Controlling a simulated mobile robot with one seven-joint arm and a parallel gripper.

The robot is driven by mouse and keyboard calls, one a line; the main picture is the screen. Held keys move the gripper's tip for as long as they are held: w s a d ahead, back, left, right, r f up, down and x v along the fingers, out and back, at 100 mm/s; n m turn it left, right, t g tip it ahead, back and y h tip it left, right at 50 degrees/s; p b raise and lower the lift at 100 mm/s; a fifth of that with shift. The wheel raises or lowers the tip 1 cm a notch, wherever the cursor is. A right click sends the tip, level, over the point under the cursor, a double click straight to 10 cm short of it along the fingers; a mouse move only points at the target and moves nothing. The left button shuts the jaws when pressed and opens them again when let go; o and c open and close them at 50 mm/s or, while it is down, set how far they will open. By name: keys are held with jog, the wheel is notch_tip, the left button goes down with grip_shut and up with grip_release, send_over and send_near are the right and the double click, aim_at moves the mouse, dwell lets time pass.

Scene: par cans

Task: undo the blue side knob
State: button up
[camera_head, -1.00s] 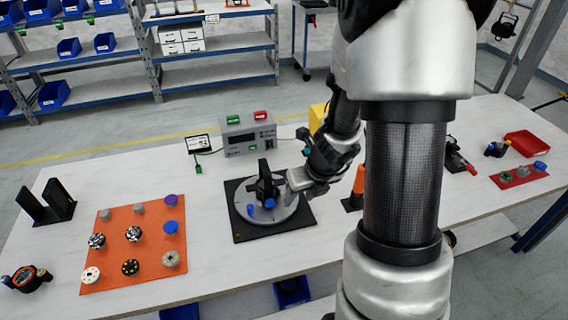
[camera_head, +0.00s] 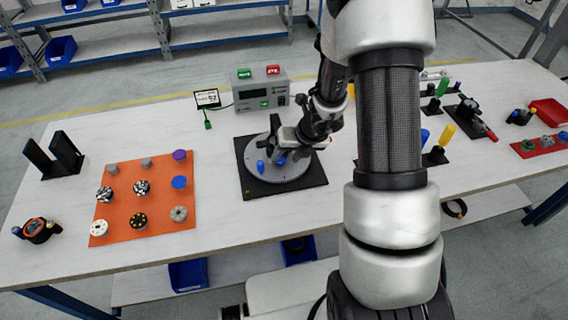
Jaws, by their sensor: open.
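A round grey plate (camera_head: 290,173) lies on a black square base (camera_head: 257,188) on the table. A black upright fixture (camera_head: 276,126) stands on the plate, partly hidden by my gripper. A blue knob (camera_head: 281,160) shows low at the fixture, just below my gripper. Another small blue piece (camera_head: 260,167) stands at the plate's left side. My gripper (camera_head: 280,150) is open, over the plate and close to the fixture and the blue knob. The fingertips are too small to tell whether they touch the knob.
An orange mat (camera_head: 160,205) with several knobs and discs lies left. A grey box (camera_head: 260,92) with green and red buttons stands behind the plate. A black stand (camera_head: 53,155) is at far left. Several tools and a red tray (camera_head: 548,112) are right, partly hidden by my arm.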

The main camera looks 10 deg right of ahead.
aim_at(281, 161)
jog(key=shift+b+x, duration=0.3)
jog(key=shift+x, duration=1.25)
jog(key=shift+c, duration=0.3)
jog(key=c, duration=1)
jog(key=shift+a+h, duration=0.1)
jog(key=shift+h, duration=0.2)
jog(key=shift+a+n+h+b, duration=0.3)
jog(key=shift+h+b, duration=0.5)
jog(key=shift+h, duration=0.1)
jog(key=shift+a+n+h, duration=0.15)
jog(key=shift+n+h, duration=0.1)
jog(key=shift+h, duration=0.95)
jog(key=shift+a+n+h, duration=0.2)
jog(key=shift+n+h, duration=0.05)
jog(key=shift+h, duration=0.95)
